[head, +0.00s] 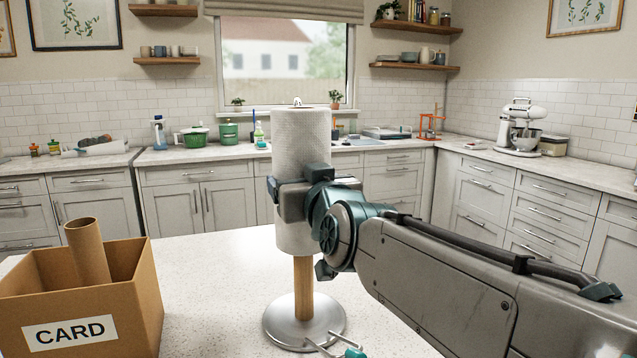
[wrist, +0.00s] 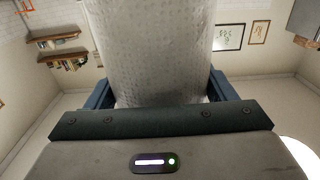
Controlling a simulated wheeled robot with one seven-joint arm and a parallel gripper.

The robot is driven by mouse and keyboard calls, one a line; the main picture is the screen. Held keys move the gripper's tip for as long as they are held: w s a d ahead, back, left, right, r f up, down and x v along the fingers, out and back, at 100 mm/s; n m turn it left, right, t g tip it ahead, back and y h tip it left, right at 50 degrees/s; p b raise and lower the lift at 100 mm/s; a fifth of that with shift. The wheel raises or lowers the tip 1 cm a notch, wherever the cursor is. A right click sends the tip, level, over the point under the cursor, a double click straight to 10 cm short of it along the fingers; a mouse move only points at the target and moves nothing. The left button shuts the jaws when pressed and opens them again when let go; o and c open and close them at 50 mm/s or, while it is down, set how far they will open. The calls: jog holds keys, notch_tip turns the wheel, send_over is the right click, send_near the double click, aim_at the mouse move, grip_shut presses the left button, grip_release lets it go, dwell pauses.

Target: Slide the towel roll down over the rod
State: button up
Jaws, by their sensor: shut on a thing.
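The white towel roll (head: 301,140) stands upright around the upper part of the wooden rod (head: 303,288). The rod's lower part shows bare below the roll, above the round metal base (head: 303,322). A small pale tip (head: 297,101) shows at the roll's top. My gripper (head: 290,199) is shut on the roll at its middle, coming from the right. In the wrist view the roll (wrist: 150,50) fills the space between the two fingers. The roll's far side is hidden.
A cardboard box (head: 130,310) marked CARD, with a brown tube (head: 86,245) in it, stands at the left. A teal-handled tool (head: 352,352) lies at the base's front right. The speckled counter (head: 205,290) is clear between box and base.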

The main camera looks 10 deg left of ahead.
dwell(0.4)
jog(key=shift+f+b, duration=1.45)
jog(key=shift+b, duration=0.25)
jog(key=o, duration=1.1)
